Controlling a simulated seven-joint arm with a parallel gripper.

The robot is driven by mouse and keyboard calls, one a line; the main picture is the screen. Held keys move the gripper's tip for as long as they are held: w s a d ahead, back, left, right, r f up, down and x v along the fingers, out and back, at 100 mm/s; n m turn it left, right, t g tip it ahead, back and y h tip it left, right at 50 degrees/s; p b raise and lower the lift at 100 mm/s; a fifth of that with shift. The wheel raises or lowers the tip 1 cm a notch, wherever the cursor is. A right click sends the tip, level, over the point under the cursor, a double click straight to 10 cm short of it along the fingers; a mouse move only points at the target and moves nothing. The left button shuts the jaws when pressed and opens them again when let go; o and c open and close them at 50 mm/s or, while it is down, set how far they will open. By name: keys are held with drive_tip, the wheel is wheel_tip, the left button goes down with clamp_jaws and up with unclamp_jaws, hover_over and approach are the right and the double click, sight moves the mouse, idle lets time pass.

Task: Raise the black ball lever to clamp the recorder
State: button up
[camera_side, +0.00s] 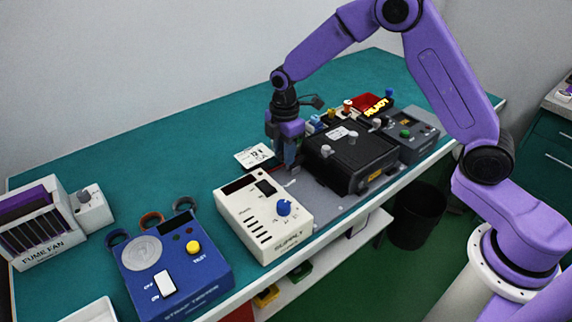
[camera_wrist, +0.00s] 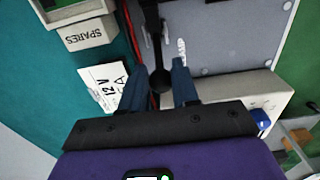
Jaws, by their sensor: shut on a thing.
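In the wrist view the black ball (camera_wrist: 160,81) of the lever sits between the two blue-grey fingers of my gripper (camera_wrist: 158,82), which is shut on it. The dark lever stem (camera_wrist: 152,22) runs from the ball to the top edge of that view. In the side view my gripper (camera_side: 290,163) is low at the left end of the black recorder (camera_side: 335,172), and the ball is hidden there. The recorder sits on a grey plate (camera_side: 325,208). Whether the lever clamps it cannot be told.
The cream supply box (camera_side: 240,205) stands close in front of my gripper. A white 12 V card (camera_side: 254,156) lies behind it. A grey unit (camera_side: 412,135) stands right of the recorder. The blue strap tester (camera_side: 190,285) is at front left. The teal bench (camera_side: 150,160) is clear at back left.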

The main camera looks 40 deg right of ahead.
sight(296, 164)
drive_tip(key=shift+d, duration=0.55)
drive_tip(key=shift+d+r, duration=0.2)
drive_tip(key=shift+d, duration=1.2)
drive_tip(key=shift+a, duration=0.1)
